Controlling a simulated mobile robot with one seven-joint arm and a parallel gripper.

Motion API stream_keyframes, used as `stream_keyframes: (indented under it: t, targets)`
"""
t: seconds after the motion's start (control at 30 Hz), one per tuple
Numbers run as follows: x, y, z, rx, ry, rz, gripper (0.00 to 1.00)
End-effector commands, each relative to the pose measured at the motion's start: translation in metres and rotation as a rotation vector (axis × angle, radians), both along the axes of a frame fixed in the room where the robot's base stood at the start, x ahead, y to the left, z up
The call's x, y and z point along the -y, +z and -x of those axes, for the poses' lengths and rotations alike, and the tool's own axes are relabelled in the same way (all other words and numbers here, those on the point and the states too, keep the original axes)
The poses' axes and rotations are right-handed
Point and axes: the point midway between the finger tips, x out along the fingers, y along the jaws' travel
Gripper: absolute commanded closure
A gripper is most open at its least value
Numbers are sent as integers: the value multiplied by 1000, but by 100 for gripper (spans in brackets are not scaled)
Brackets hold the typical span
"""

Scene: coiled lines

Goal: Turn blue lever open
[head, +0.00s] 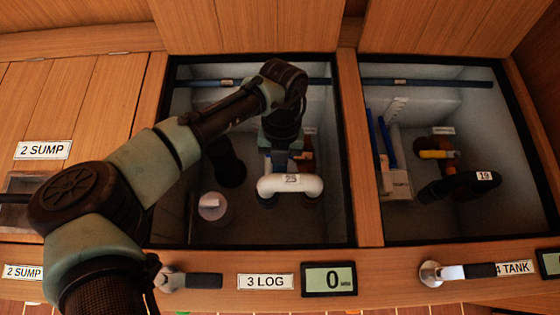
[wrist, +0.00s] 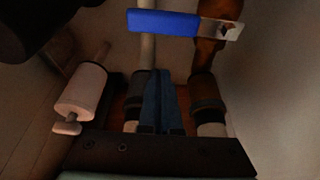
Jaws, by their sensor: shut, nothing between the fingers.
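The blue lever (wrist: 163,22) shows at the top of the wrist view, lying almost level across the picture. Its right end has a pale metal plate with a nut, on a brown valve body (wrist: 210,55). The lever lies crosswise to that valve body. My gripper (wrist: 160,78) is shut and empty, its fingers pointing toward the lever, with a visible gap below it in the picture. In the head view my gripper (head: 279,160) is down inside the left open bay, beside a white elbow pipe marked 25 (head: 290,184). I cannot make out the blue lever there; my arm covers that area.
A white cylinder (wrist: 84,92) stands left of the fingers. A wooden divider (head: 358,150) separates this bay from the right one, which holds a yellow lever (head: 437,154) and a dark hose marked 19 (head: 460,185). A blue pipe (head: 204,83) crosses the bay's back.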

Motion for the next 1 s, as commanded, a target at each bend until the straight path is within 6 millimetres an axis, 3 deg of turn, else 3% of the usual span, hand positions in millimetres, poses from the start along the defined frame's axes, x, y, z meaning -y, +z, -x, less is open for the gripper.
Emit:
stream_keyframes:
  t: [0.1, 0.3, 1.0]
  targets:
    - [1, -2, -21, 10, -2, -4, 100]
    - [3, 1, -36, 8, 0, -2, 100]
    - [10, 6, -41, 5, 14, 3, 100]
